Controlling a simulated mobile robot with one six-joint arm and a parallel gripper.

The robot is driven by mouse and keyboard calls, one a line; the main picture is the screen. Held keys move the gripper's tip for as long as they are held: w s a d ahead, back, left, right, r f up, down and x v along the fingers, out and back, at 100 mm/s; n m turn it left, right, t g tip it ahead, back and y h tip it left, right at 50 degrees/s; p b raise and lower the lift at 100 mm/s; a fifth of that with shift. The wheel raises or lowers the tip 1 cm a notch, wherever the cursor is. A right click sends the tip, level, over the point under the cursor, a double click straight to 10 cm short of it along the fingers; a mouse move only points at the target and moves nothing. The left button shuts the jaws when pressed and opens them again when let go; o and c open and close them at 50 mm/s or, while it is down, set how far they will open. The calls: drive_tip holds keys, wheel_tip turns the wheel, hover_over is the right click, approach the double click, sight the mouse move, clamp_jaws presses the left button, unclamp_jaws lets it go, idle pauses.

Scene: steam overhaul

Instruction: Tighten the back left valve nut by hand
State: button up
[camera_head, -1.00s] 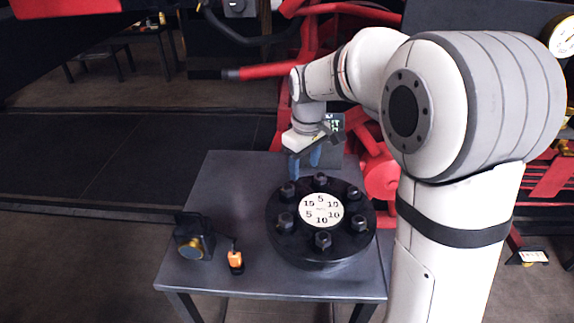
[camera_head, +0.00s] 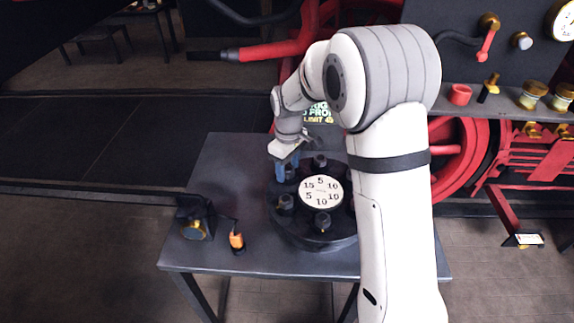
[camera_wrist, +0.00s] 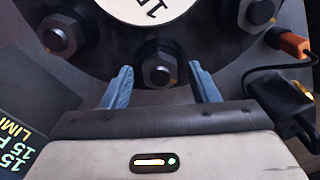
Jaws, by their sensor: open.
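The round black valve flange (camera_head: 293,232) lies on the grey table, with a white numbered dial (camera_head: 321,191) in its middle and black nuts around the rim. My gripper (camera_head: 287,175) is low at the flange's back left and partly hides the back left nut there. In the wrist view my gripper (camera_wrist: 159,72) is open, with one blue finger on each side of the back left nut (camera_wrist: 158,70). A gap shows between the nut and each finger. Whether the fingertips are level with the nut is hard to tell.
Neighbouring nuts stand close by on both sides, at the back (camera_head: 319,161) and front left (camera_head: 285,204). A dark box with a brass face (camera_head: 194,227) and an orange-topped plug (camera_head: 237,242) sit at the table's left. The table's back left is clear.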

drive_tip(key=c, duration=0.9)
drive_tip(key=shift+a, duration=0.2)
drive_tip(key=shift+c, duration=0.4)
drive_tip(key=shift+d, duration=0.15)
drive_tip(key=shift+m, duration=0.3)
drive_tip(key=m+b, duration=0.1)
drive_tip(key=m, duration=0.3)
drive_tip(key=shift+m, duration=0.3)
drive_tip(key=m+b, duration=0.1)
drive_tip(key=m, duration=0.5)
